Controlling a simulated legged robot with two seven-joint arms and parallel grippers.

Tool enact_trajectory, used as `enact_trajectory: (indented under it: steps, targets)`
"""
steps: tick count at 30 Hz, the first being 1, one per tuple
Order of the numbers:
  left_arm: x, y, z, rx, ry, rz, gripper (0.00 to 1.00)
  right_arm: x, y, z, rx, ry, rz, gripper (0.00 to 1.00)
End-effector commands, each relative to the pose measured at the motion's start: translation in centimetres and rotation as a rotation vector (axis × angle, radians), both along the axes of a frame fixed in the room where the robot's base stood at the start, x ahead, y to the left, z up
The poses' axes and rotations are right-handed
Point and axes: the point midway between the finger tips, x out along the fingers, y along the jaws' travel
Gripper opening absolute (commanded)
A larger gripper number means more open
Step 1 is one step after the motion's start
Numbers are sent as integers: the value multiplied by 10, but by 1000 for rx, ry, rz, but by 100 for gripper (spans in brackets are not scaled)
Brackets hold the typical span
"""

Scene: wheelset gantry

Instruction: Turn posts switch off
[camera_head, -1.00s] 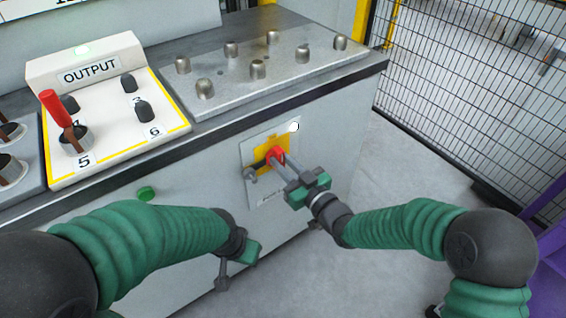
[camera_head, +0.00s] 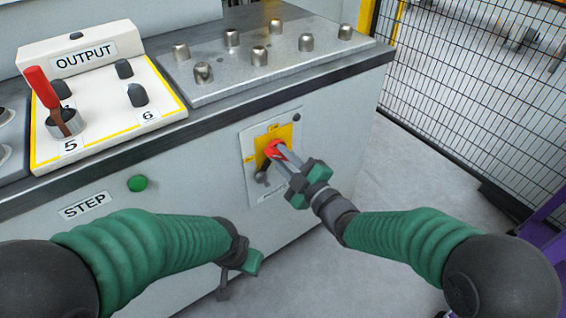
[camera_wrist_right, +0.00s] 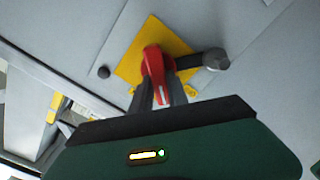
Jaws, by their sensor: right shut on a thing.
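The posts switch is a red rotary handle (camera_head: 274,148) on a yellow plate (camera_head: 286,134), set in a grey panel on the cabinet's front. My right gripper (camera_head: 279,155) is shut on the red handle. In the right wrist view the red handle (camera_wrist_right: 154,66) sits between the fingertips (camera_wrist_right: 158,92), with the yellow plate (camera_wrist_right: 136,62) behind it. A dark lever with a grey end (camera_wrist_right: 216,59) sticks out beside the handle. My left gripper (camera_head: 240,268) hangs low in front of the cabinet, away from the switch; its fingers are unclear.
An OUTPUT box (camera_head: 92,95) with a red-handled tool (camera_head: 42,88) in socket 5 stands on the cabinet top at left. A metal plate with several posts (camera_head: 262,58) lies beside it. A green STEP button (camera_head: 137,183) is on the front. A mesh fence (camera_head: 470,95) stands at right.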

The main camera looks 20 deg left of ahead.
Motion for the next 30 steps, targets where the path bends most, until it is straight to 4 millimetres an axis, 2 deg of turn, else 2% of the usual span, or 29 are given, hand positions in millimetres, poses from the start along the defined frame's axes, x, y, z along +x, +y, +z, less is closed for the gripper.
enact_trajectory:
  steps: [1,15,22,30]
  targets:
    - [0,0,-10,0,0,0,0,-2,1,-8,-29,-30,2,0]
    - [0,0,-54,0,0,0,0,-4,3,-14,-289,-360,7,0]
    - [0,0,-68,0,0,0,0,-4,3,-15,-375,-467,7,0]
    - [0,0,-75,0,0,0,0,-5,4,-15,-426,-529,10,0]
